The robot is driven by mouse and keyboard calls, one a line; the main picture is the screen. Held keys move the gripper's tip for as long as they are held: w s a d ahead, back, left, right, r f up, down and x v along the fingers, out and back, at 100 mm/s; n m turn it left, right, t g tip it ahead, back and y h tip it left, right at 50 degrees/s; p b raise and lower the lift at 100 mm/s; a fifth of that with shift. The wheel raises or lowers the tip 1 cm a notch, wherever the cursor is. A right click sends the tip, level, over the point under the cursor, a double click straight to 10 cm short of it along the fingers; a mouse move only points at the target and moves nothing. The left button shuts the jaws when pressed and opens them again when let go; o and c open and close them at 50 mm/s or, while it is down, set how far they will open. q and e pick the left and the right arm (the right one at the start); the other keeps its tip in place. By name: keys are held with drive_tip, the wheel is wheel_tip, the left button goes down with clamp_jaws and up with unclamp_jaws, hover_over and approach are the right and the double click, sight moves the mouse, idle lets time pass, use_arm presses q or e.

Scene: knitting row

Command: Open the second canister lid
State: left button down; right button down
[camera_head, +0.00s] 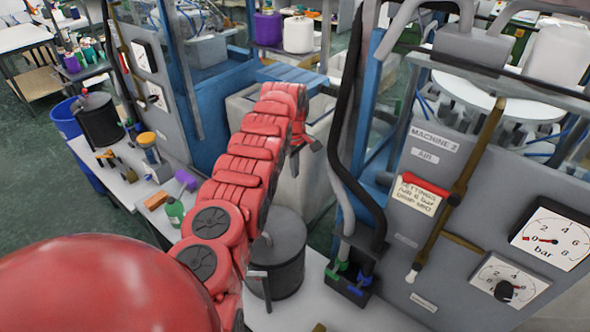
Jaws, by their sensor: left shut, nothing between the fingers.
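A dark grey canister (283,270) stands on the pale bench near the bottom centre, partly hidden by my left arm. Its dark lid (288,232) appears to be on, though the left side of the top is covered. Another dark canister (99,122) stands on the bench at the far left, with a small handle on top. My red left arm reaches up from the lower left. My left gripper (295,168) shows only in part beyond the arm's far end, above and behind the nearer canister. It is shut and empty, apart from both canisters. My right gripper is out of view.
To the right stands a grey machine panel (450,165) with two gauges, a red-handled lever (426,186) and black hoses. A grey bin (318,165) stands behind.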

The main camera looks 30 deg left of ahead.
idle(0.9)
use_arm(q)
drive_tip(key=c, duration=0.8)
unclamp_jaws()
drive_tip(key=shift+c, duration=0.2)
wheel_tip(320, 180, up, 17)
drive_tip(key=p, duration=0.5)
drive_tip(key=shift+s+r, duration=0.2)
drive_tip(key=shift+s, duration=0.25)
